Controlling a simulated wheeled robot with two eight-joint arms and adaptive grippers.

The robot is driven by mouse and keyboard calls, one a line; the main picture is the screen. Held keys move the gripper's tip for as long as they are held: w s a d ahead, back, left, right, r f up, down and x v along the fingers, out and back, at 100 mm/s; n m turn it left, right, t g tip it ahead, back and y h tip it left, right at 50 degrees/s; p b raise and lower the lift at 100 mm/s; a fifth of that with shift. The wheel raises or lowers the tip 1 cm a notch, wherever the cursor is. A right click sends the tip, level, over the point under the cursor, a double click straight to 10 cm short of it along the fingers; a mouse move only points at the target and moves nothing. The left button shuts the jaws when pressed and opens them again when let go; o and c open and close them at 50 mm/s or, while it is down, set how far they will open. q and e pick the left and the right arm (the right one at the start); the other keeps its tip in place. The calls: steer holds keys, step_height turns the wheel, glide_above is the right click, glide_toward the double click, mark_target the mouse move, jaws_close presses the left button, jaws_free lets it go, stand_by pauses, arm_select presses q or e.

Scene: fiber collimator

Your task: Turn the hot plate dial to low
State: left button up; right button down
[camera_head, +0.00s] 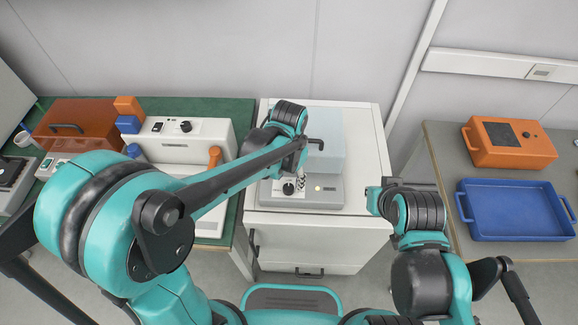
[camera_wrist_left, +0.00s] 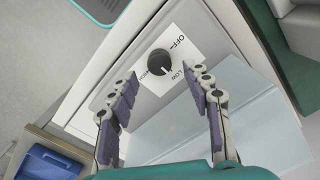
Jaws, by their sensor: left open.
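The hot plate dial (camera_wrist_left: 159,62) is a round black knob on a white label plate in the left wrist view. The printed words OFF and LOW are legible, with a third word partly hidden by the knob. The dial (camera_head: 289,188) also shows on the front of the grey hot plate (camera_head: 325,196) in the head view. My left gripper (camera_wrist_left: 165,82) is open, its two purple-padded fingers apart on either side below the dial, with nothing between them. I cannot tell the pointer's exact setting. My right gripper (camera_head: 374,200) shows only as a dark end.
A pale translucent block (camera_head: 326,135) stands on the hot plate, on a white cabinet (camera_head: 300,226). To the left is a bench with a white box (camera_head: 200,130) and a brown case (camera_head: 75,125). To the right are a blue tray (camera_head: 515,212) and an orange box (camera_head: 508,145).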

mark_target(289, 187)
arm_select(q)
step_height(289, 187, up, 9)
steer(key=shift+f, duration=0.2)
stand_by(0.5)
steer(key=s+a+n+t, duration=0.3)
steer(key=s+a, duration=0.1)
steer(key=a, duration=0.3)
steer(key=s+a+r+n+t, duration=0.1)
steer(key=s+a+n+t, duration=0.2)
steer(key=a, duration=0.5)
steer(key=shift+s+a+n+t, duration=0.15)
steer(key=shift+s+n+t, duration=0.25)
steer(key=shift+s+t, duration=0.3)
